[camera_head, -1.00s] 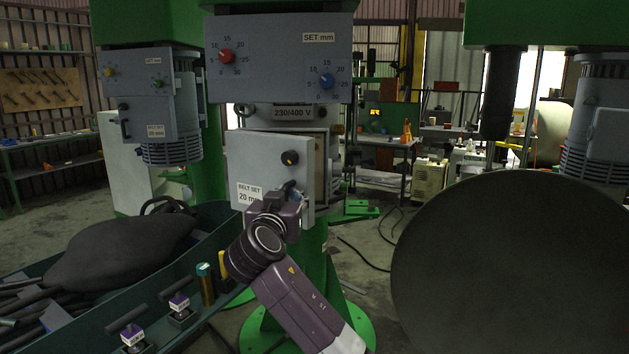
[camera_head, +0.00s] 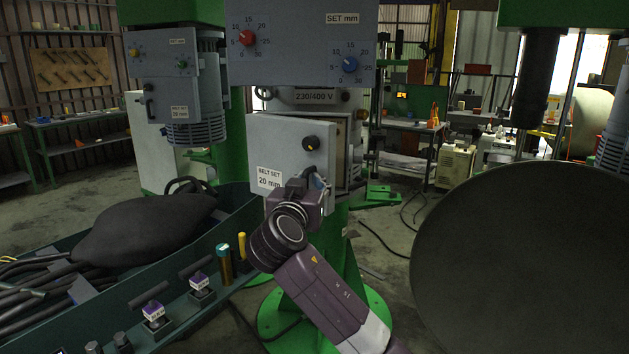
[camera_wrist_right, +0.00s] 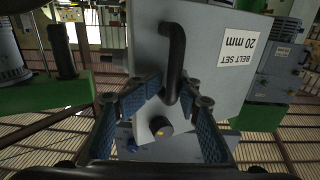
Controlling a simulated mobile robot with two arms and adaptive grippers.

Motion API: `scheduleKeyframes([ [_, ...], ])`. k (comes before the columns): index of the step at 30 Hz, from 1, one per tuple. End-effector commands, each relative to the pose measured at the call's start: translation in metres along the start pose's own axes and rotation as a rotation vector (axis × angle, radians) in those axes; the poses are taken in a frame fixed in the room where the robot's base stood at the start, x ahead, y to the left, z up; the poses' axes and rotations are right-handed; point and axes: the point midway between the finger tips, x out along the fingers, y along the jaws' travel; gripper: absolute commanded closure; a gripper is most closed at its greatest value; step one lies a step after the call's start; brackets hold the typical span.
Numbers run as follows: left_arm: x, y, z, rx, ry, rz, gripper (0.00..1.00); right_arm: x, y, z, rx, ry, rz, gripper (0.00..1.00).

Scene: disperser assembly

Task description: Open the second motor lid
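The grey motor lid (camera_head: 268,147) with a black knob and a "BELT SET 20 mm" label is on the middle green machine. It stands ajar, with a beige inside surface showing past its right edge. The lid fills much of the right wrist view (camera_wrist_right: 215,85). Its black handle (camera_wrist_right: 175,45) passes between the fingers of my right gripper (camera_wrist_right: 171,88), which are closed in on it from both sides. In the head view my right gripper (camera_head: 312,186) is at the lid's lower right and hides the handle partly. My left gripper is not in view.
A grey panel (camera_head: 300,50) with red and blue dials is above the lid. A second machine with a closed grey box (camera_head: 160,90) stands at left. A green bin (camera_head: 235,222) with a dark bag (camera_head: 145,232) is front left. A large dark disc (camera_head: 520,260) fills the right.

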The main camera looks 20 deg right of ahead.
Motion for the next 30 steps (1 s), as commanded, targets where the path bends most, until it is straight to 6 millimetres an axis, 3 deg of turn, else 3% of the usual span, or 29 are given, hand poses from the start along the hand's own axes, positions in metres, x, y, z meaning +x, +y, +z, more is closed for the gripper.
scheduleKeyframes([
  [30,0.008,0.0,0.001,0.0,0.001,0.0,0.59,-0.068,-0.005,0.002,0.0,-0.004,0.007,0.71],
])
